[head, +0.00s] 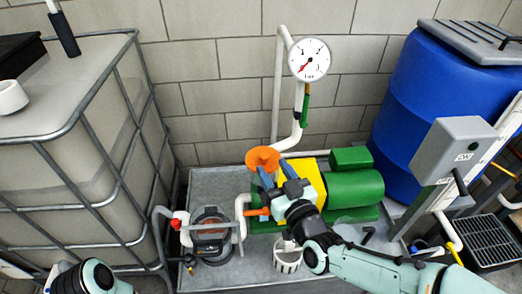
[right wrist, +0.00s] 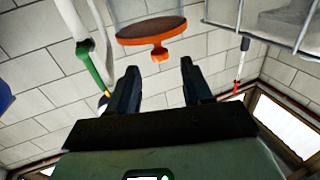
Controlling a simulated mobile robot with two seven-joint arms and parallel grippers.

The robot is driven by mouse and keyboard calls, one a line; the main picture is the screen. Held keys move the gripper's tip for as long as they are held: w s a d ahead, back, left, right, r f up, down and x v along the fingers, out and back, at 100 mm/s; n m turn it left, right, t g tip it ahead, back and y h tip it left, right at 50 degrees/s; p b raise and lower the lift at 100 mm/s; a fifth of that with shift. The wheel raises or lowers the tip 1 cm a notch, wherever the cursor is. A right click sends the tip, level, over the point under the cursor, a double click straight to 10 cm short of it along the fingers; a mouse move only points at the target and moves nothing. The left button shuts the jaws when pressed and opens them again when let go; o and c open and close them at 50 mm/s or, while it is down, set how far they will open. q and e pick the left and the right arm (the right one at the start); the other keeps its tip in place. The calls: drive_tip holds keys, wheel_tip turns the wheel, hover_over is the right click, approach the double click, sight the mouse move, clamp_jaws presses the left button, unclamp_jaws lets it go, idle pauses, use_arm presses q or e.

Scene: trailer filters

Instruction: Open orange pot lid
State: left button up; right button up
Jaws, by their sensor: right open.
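The orange pot lid (head: 262,157) is at the pump in the head view. In the right wrist view the lid (right wrist: 150,31) is a round orange disc with a small knob, against a clear pot (right wrist: 140,10). That wrist picture looks upside down. My right gripper (head: 272,166) is at the lid in the head view, its fingers beside and below it. In the right wrist view the gripper (right wrist: 160,68) is open and empty, with the knob just beyond the gap between its fingertips. I cannot tell whether they touch. My left gripper is not in view; only its arm shows at bottom left.
A green pump motor (head: 355,188) and yellow housing (head: 313,172) stand close to the right gripper. A white pipe with a gauge (head: 310,59) rises behind. A caged tank (head: 60,150) is left, a blue barrel (head: 425,90) right. A dark-rimmed strainer (head: 211,222) sits on the metal tray (head: 215,185).

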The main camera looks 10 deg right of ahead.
sight(262, 153)
drive_tip(key=x, duration=0.7)
drive_tip(key=shift+w+a, duration=0.1)
drive_tip(key=shift+w, duration=0.25)
clamp_jaws()
